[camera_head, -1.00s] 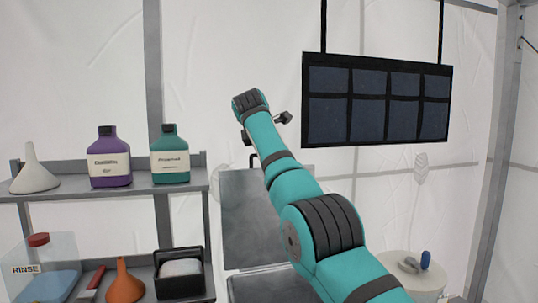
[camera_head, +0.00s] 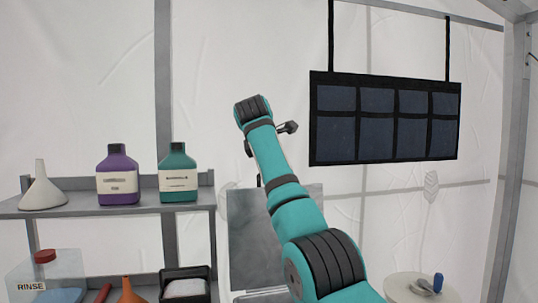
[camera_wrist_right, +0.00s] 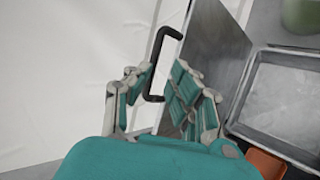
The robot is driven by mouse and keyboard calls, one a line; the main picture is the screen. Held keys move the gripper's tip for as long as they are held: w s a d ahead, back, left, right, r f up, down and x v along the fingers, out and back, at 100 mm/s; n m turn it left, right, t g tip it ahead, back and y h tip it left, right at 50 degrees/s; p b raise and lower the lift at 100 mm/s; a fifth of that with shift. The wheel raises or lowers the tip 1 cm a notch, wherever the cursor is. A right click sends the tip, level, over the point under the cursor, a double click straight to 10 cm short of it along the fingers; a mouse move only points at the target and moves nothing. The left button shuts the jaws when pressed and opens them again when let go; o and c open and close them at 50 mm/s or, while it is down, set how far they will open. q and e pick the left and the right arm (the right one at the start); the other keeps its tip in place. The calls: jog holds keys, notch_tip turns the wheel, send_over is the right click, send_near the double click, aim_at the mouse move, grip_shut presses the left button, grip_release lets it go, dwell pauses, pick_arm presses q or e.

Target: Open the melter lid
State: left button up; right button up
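The melter lid (camera_head: 255,240) is a grey metal panel standing upright behind my right arm in the head view. In the right wrist view the lid (camera_wrist_right: 218,48) stands steeply beside an open basin (camera_wrist_right: 285,95) with pale, icy-looking contents. A black bar handle (camera_wrist_right: 158,50) sticks out from the lid's outer side. My right gripper (camera_wrist_right: 160,92) is open, and the lower end of the handle shows between its fingers. I cannot tell whether they touch it. In the head view my right arm covers part of the lid, and its fingers are not clear. My left gripper is not in view.
A shelf (camera_head: 20,207) at the left holds a white funnel (camera_head: 42,190), a purple bottle (camera_head: 117,178) and a green bottle (camera_head: 178,178). A dark pocket panel (camera_head: 385,120) hangs at the right. A round pale table (camera_head: 405,285) stands below it.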

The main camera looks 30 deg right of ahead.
jog(key=v, duration=0.7)
jog(key=shift+s+a, duration=0.15)
